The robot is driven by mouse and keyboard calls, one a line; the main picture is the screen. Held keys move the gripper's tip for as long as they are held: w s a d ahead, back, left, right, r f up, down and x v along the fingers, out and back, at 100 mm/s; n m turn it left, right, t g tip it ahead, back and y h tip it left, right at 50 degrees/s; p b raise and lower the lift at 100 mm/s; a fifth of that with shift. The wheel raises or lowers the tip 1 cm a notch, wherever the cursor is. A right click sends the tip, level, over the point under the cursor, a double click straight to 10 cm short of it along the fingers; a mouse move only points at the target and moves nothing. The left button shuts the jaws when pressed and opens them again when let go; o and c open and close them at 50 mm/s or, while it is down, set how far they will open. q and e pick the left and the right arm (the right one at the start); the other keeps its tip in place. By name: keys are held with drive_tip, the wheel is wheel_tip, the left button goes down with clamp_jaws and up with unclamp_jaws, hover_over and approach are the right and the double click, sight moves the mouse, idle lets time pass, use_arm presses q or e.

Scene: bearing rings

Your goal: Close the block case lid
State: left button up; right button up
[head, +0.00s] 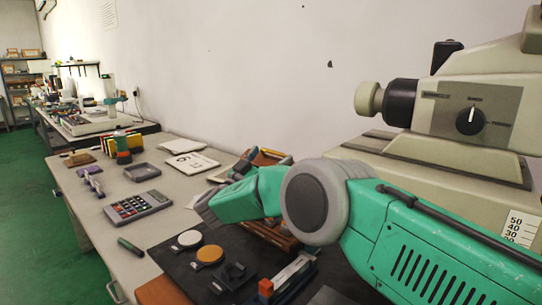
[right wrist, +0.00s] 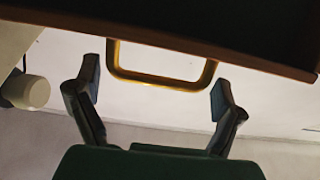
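In the right wrist view a dark panel with a brown wooden edge (right wrist: 200,38) spans the top, and a brass, U-shaped handle (right wrist: 160,82) hangs from it. It looks like the block case lid. My right gripper (right wrist: 157,86) is open, with one finger on each side of the handle; both fingers look apart from it. In the head view my green right arm hides most of the case. A brown wooden part (head: 270,235) shows below the arm and more wood with coloured pieces (head: 266,156) shows above it. My left gripper is not in view.
A large beige instrument (head: 465,110) stands at the right. A dark mat (head: 185,265) holds round discs and small parts. A calculator (head: 138,206), a grey tray (head: 141,172) and a paper calendar (head: 192,163) lie further left on the table. A wall is behind.

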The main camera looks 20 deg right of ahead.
drive_tip(key=shift+w, duration=0.1)
drive_tip(key=shift+a, duration=0.15)
drive_tip(key=v, duration=1.2)
drive_tip(key=shift+f, duration=0.2)
drive_tip(key=shift+w, duration=0.1)
